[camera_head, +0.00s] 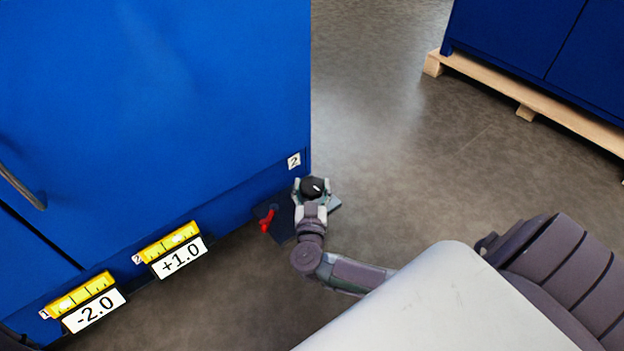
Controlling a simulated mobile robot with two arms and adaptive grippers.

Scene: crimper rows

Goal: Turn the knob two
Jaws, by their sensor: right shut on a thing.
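A round black knob (314,187) with a white mark on its face sits low at the right corner of the blue cabinet, just below a white label "2" (294,160). My right gripper (313,191) is shut on the knob, with one finger on each side of it. The gripper hides part of the dark plate (282,225) around the knob. My left gripper is not in view.
The blue cabinet (160,90) fills the left. A red lever (266,221) is close left of my right gripper. Yellow gauges read "-2.0" (94,311) and "+1.0" (180,258). Open grey floor (410,150) lies right, up to a wooden pallet (525,98).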

